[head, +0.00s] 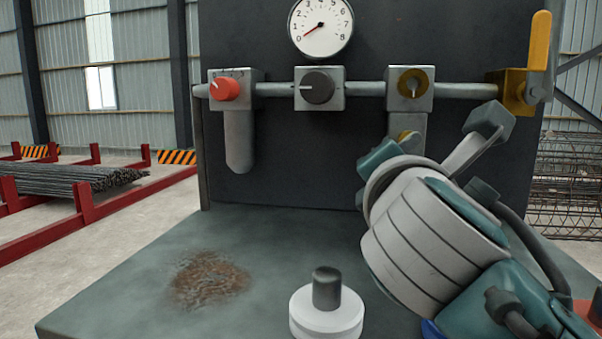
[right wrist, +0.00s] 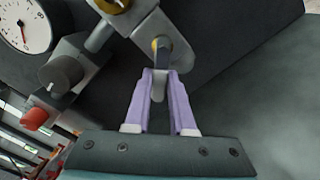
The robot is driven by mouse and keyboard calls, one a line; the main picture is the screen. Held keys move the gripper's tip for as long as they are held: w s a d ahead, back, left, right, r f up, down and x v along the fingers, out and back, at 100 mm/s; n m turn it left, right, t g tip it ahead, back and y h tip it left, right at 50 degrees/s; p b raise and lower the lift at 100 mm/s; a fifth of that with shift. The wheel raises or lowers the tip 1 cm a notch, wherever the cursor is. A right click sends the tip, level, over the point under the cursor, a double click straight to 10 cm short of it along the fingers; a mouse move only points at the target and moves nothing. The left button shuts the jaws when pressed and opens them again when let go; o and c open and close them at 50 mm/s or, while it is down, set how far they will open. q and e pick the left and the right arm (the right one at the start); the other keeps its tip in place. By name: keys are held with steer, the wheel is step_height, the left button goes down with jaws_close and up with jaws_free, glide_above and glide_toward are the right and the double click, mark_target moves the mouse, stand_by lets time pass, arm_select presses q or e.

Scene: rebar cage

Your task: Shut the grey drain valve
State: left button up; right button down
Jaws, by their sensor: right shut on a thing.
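The grey drain valve's body (head: 408,124) hangs below the third block on the pipe, and my right arm covers its lower part in the head view. In the right wrist view its small dark grey handle (right wrist: 161,60) sits on a brass hub. My right gripper (right wrist: 161,75) has its two purple fingers on either side of this handle, closed on it. The fingers are hidden behind my wrist in the head view. My left gripper is not in view.
Along the pipe sit a red knob (head: 227,88), a black knob (head: 318,88), a brass dial (head: 411,82) and an upright yellow lever (head: 539,42). A pressure gauge (head: 321,26) reads near zero. A white disc with a dark knob (head: 327,290) stands on the bench.

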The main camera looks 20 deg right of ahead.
steer(key=m+b, duration=0.1)
steer(key=m, duration=0.1)
steer(key=r+m, duration=0.1)
steer(key=m, duration=0.2)
steer(key=r+m+b, duration=0.1)
steer(key=m, duration=0.2)
steer(key=shift+w+a+r+b, duration=0.2)
steer(key=shift+a+b, duration=0.15)
steer(key=shift+a, duration=0.05)
steer(key=shift+m, duration=0.4)
steer(key=c, duration=0.8)
jaws_free()
steer(key=shift+o, duration=0.2)
